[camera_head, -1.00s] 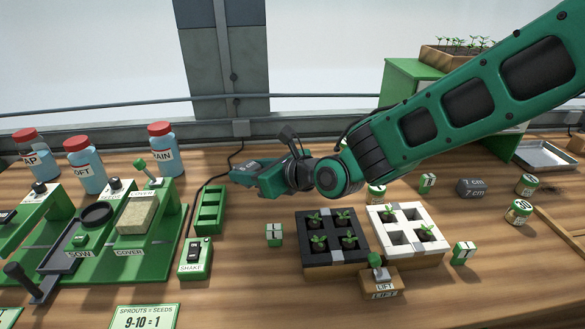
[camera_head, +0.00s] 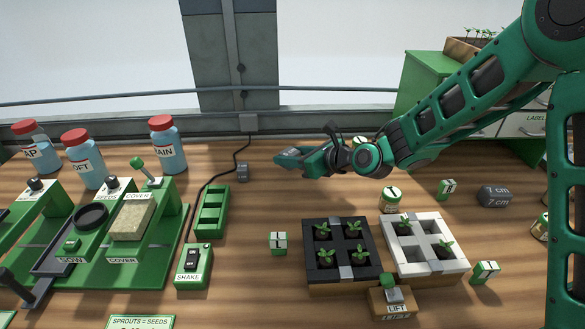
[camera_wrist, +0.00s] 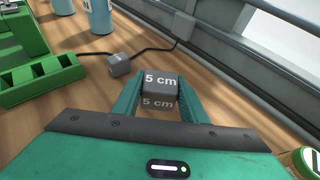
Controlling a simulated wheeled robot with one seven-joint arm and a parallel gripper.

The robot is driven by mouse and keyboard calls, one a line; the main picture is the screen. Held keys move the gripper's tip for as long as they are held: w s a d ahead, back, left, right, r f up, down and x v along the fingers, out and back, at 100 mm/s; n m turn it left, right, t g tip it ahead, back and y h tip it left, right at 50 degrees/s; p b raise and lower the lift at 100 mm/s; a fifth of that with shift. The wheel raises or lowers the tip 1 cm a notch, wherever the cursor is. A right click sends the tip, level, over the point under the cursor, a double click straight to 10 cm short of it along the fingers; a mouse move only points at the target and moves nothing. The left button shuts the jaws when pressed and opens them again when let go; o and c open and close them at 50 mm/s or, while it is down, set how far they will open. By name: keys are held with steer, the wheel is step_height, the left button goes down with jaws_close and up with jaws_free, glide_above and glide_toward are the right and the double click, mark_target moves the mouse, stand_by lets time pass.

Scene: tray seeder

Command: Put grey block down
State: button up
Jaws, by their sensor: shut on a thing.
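A grey block marked "5 cm" (camera_wrist: 160,84) sits between the two green fingers of my gripper (camera_wrist: 159,92) in the wrist view. My gripper is shut on it and holds it over the wooden bench near the back. In the head view my gripper (camera_head: 286,158) points left, behind the black seedling tray. The held block is hard to make out there. A smaller grey block (camera_head: 243,172) rests on the bench to its left, also in the wrist view (camera_wrist: 119,65). A larger grey block marked "7 cm" (camera_head: 495,196) lies at the right.
A green compartment tray (camera_head: 211,211) and a shake switch box (camera_head: 194,266) stand left. The black tray (camera_head: 340,275) and white tray (camera_head: 425,270) stand in front. A black cable (camera_head: 222,178) runs at the back left. Bare bench lies below my gripper.

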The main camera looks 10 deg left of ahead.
mark_target(292, 177)
steer(key=shift+w+d+f, duration=0.2)
steer(key=shift+w+f, duration=0.1)
steer(key=shift+f, duration=1.9)
steer(key=shift+f, duration=0.15)
steer(key=o, duration=1.1)
steer(key=shift+s+d+r, duration=0.1)
steer(key=shift+d+r, duration=0.05)
steer(key=shift+r, duration=0.1)
steer(key=v, duration=1.1)
steer(key=shift+s+d, duration=0.1)
steer(key=shift+d, duration=0.2)
